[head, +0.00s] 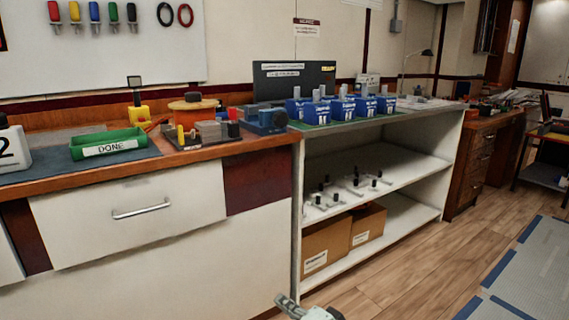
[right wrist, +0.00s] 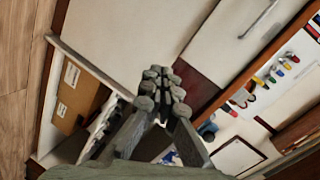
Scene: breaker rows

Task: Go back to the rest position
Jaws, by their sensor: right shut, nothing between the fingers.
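My right gripper (head: 305,308) shows at the bottom edge of the head view, low in front of the cabinet and shelf, away from any object. In the right wrist view my right gripper (right wrist: 160,82) has its dark fingers together with nothing between them. Behind the fingers are the white cabinet front (right wrist: 125,35) and the shelf unit, seen tilted. My left gripper is not in view.
The wooden counter (head: 190,153) holds a green bin (head: 108,146) marked DONE. Blue bins (head: 341,108) stand on the shelf unit (head: 380,165). Cardboard boxes (head: 327,247) sit on its bottom shelf.

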